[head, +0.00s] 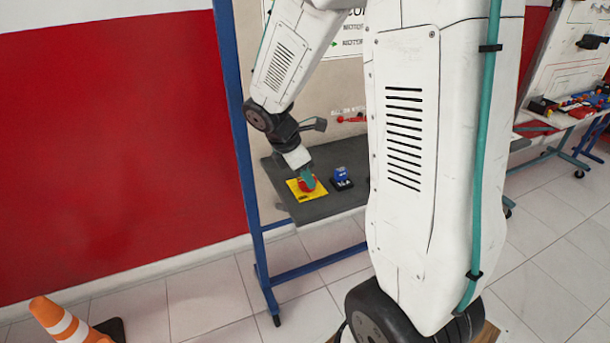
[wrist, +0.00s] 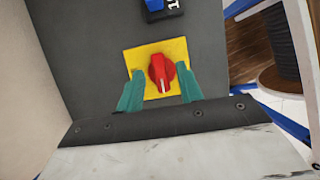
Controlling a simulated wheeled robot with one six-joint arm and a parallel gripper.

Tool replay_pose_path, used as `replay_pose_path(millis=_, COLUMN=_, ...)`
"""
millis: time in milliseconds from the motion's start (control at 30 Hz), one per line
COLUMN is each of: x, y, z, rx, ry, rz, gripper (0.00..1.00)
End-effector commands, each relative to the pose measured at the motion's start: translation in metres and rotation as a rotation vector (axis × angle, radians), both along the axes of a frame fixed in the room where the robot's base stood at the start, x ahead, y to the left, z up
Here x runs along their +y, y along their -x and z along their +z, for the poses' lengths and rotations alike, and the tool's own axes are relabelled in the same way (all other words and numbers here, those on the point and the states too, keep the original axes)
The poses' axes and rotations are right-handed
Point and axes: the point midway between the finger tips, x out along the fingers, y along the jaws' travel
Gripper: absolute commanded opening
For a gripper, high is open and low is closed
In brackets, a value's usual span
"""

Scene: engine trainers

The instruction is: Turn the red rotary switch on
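The red rotary switch (wrist: 162,71) sits on a yellow square plate (wrist: 174,49) on a dark grey panel. In the wrist view its knob has a white mark pointing toward my gripper. My gripper (wrist: 160,92) has two teal fingers spread apart, one on each side of the knob's near part. A gap shows between each finger and the red knob, so it is open and not holding it. In the head view my gripper (head: 309,180) is at the red switch (head: 306,185), which it partly hides, over the yellow plate (head: 322,189).
A blue switch on a black base (head: 341,178) stands right of the yellow plate, and shows at the top of the wrist view (wrist: 158,8). The dark grey shelf (head: 335,205) is on a blue frame (head: 237,120). An orange cone (head: 58,318) stands on the floor.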

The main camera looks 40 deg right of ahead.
Motion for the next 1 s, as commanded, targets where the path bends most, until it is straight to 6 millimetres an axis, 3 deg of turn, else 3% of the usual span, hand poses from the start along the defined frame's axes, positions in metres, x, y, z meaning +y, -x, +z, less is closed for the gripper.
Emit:
replay_pose_path(millis=300, x=-0.0018, y=0.0007, z=-0.0045, rx=-0.001, ry=-0.001, rz=-0.002, gripper=0.36)
replay_pose_path(millis=333, x=-0.0018, y=0.0007, z=-0.0045, rx=-0.001, ry=-0.001, rz=-0.002, gripper=0.34)
replay_pose_path(millis=467, x=-0.0018, y=0.0007, z=-0.0044, rx=-0.001, ry=-0.001, rz=-0.002, gripper=0.0)
replay_pose_path(millis=1000, x=-0.0021, y=0.0, z=-0.0048, rx=0.001, ry=0.0, rz=-0.115, gripper=0.0)
